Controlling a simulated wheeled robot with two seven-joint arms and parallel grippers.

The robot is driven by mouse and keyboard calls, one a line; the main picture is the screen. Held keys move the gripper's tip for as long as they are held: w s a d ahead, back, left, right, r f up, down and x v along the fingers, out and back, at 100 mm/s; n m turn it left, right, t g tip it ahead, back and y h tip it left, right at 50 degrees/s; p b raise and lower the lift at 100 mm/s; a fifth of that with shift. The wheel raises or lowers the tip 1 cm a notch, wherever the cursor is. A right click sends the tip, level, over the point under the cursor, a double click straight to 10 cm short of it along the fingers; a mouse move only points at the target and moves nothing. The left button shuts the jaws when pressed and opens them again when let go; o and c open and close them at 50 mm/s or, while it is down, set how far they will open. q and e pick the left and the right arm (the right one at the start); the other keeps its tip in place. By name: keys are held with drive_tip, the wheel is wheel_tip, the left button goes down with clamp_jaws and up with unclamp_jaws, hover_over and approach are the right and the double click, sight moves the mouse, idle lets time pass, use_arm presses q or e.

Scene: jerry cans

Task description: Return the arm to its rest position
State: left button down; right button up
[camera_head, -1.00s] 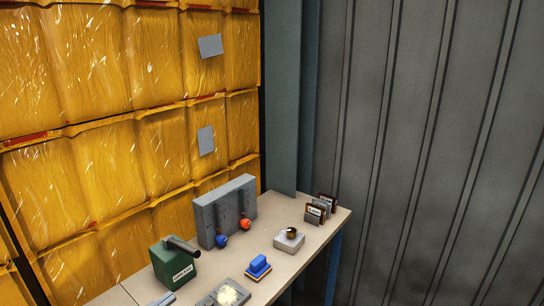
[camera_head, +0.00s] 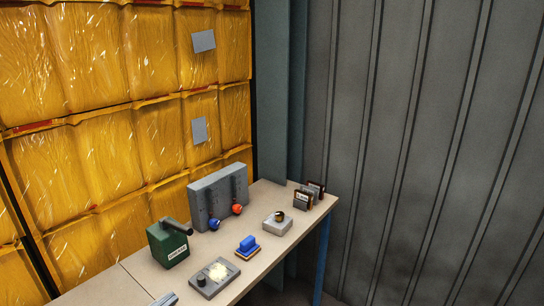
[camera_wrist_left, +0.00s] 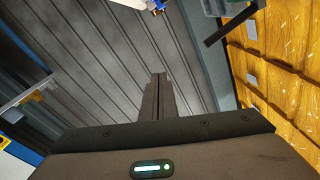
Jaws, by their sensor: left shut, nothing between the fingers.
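Beyond the fingers is a ribbed grey wall. Most of my left arm is outside the head view. My right gripper is in neither view.
Yellow wrapped stacks (camera_head: 90,150) stand behind.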

use_arm(q)
drive_tip(key=s+d+f+n+g+y, duration=0.3)
drive_tip(key=s+f+n+y, duration=0.4)
drive_tip(key=f, duration=0.6)
drive_tip(key=s+f+n+g+y, duration=0.1)
drive_tip(key=s+f+g+y, duration=0.2)
drive_tip(key=s, duration=0.9)
drive_tip(key=s+f+n+g+y, duration=0.1)
drive_tip(key=s+f+g, duration=0.3)
drive_tip(key=s, duration=0.8)
wheel_tip(320, 180, down, 26)
drive_tip(key=g, duration=0.2)
drive_tip(key=s+a+f+g, duration=0.1)
drive_tip(key=s+a+f, duration=0.1)
drive_tip(key=s+f, duration=1.4)
wheel_tip(320, 180, down, 2)
drive_tip(key=shift+s+f, duration=0.25)
drive_tip(key=shift+s, duration=0.05)
drive_tip(key=shift+s+a, duration=0.1)
drive_tip(key=shift+s, duration=0.05)
